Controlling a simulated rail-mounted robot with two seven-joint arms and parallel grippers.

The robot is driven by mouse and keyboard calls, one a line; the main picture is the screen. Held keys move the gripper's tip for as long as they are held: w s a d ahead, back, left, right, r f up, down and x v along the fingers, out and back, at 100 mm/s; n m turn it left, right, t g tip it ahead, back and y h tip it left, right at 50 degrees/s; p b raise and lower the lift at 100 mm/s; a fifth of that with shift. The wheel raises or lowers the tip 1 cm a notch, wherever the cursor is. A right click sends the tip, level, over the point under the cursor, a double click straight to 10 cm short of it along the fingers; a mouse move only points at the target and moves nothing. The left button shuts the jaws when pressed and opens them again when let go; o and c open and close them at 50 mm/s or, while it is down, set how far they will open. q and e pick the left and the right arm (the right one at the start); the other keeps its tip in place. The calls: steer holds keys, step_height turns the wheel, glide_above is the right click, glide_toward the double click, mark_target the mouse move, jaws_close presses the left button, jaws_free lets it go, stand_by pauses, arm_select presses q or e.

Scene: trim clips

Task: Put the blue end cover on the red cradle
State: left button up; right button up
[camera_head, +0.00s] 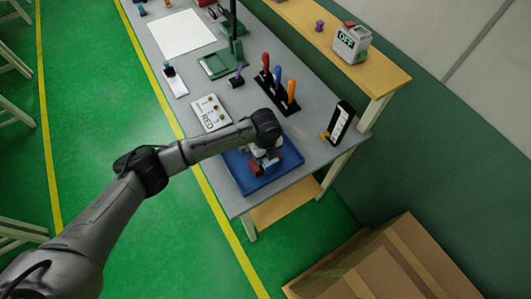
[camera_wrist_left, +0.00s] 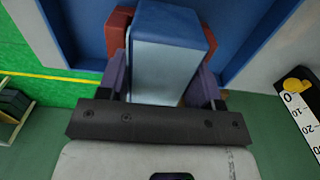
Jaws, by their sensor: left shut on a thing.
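The blue end cover (camera_wrist_left: 170,45), a block with a paler blue near face, is between the two fingers of my left gripper (camera_wrist_left: 161,76) in the wrist view. My left gripper is shut on it. The red cradle (camera_wrist_left: 118,32) shows behind and on both sides of the blue cover. Whether the cover touches or rests in the cradle cannot be told. In the head view my left gripper (camera_head: 266,160) is over the blue tray (camera_head: 244,181), with the red cradle (camera_head: 256,168) just below it, partly hidden. My right gripper is not in view.
A rack with several coloured-handled tools (camera_head: 278,95) stands behind. A black-and-white scale block (camera_head: 341,122) is near the right table edge. A green stand (camera_head: 220,62) is farther back. Cardboard boxes (camera_head: 385,265) stand on the floor.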

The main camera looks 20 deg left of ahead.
arm_select(q)
steer(key=shift+f, duration=0.15)
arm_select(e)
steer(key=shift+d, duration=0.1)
arm_select(q)
steer(key=o, duration=1.1)
arm_select(e)
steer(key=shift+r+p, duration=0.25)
steer(key=shift+p, duration=0.05)
arm_select(q)
steer(key=shift+r, duration=6.2)
